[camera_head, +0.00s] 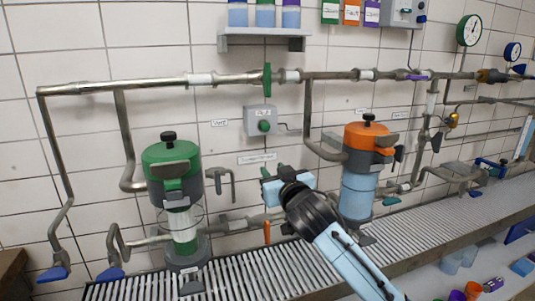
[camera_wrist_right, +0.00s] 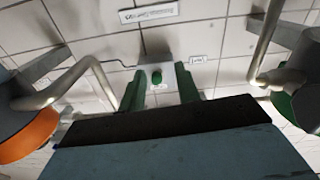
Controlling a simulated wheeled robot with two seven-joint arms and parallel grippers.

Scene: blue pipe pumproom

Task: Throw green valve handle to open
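A green valve handle (camera_head: 267,80) stands upright, seen nearly edge-on, on the upper horizontal pipe in the head view, above a grey box (camera_head: 261,120) with a green button. My right gripper (camera_head: 276,176) is below the handle and the box, apart from both, in front of the wall between the two canisters. In the right wrist view its green fingers (camera_wrist_right: 162,92) are spread, with the grey box seen beyond the gap and nothing held. The handle cannot be made out in the wrist view. My left gripper is not in view.
A green-topped canister (camera_head: 171,165) stands left of my right arm and an orange-topped canister (camera_head: 364,150) right of it. A shelf (camera_head: 262,36) with bottles is above the upper pipe (camera_head: 150,84). A slatted grating (camera_head: 250,279) runs below.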

